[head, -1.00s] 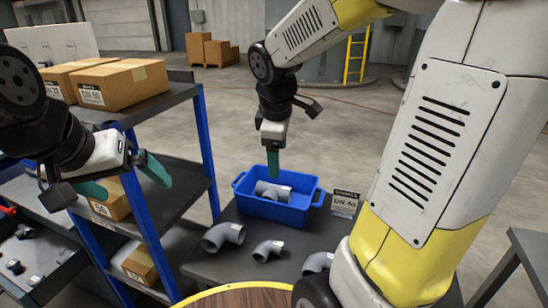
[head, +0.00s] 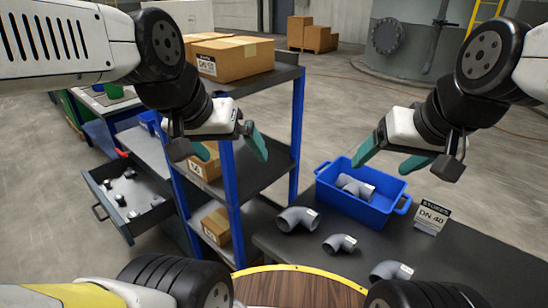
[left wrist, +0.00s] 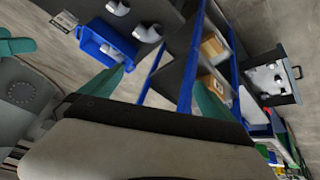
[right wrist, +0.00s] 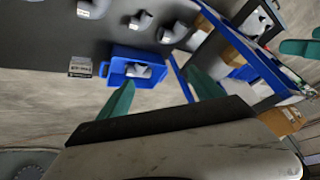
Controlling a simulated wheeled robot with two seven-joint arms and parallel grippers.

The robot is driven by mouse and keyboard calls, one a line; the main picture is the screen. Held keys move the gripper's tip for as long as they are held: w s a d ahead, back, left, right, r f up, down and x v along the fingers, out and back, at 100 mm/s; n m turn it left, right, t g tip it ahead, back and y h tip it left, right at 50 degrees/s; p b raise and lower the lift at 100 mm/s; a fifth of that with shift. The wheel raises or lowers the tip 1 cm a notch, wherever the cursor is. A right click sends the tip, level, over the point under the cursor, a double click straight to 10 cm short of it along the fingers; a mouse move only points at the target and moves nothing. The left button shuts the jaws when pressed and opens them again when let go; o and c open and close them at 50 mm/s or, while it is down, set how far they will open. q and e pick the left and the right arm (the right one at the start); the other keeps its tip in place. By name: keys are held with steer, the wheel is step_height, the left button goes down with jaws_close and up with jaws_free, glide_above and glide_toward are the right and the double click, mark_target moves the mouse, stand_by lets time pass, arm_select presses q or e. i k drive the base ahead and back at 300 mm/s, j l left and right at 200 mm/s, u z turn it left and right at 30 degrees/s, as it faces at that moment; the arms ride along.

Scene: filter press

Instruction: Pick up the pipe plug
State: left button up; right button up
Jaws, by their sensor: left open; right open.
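I cannot single out a pipe plug for certain. Several small grey fittings (head: 130,188) lie in an open grey drawer (head: 122,226) at the left of the head view, too small to tell apart. The drawer (left wrist: 271,76) also shows in the left wrist view. My left gripper (head: 233,150) is open and empty, in the air in front of the shelf, right of the drawer and higher. My right gripper (head: 390,158) is open and empty, above the blue bin's (head: 362,205) right side and apart from it.
A grey elbow (head: 355,186) lies in the blue bin. More elbows (head: 296,218) lie on the dark table (head: 450,240) beside a DN 40 sign (head: 431,217). A blue-posted shelf (head: 262,160) with cardboard boxes (head: 232,58) stands between drawer and table. A round wooden top (head: 290,288) is closest.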

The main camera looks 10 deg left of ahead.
mark_target(132, 215)
steer(key=u, duration=1.65)
steer(key=i+j+z, duration=0.2)
steer(key=i+j, duration=0.65)
steer(key=i+j+z, duration=0.25)
steer(key=i+j, duration=0.65)
steer(key=j, duration=0.1)
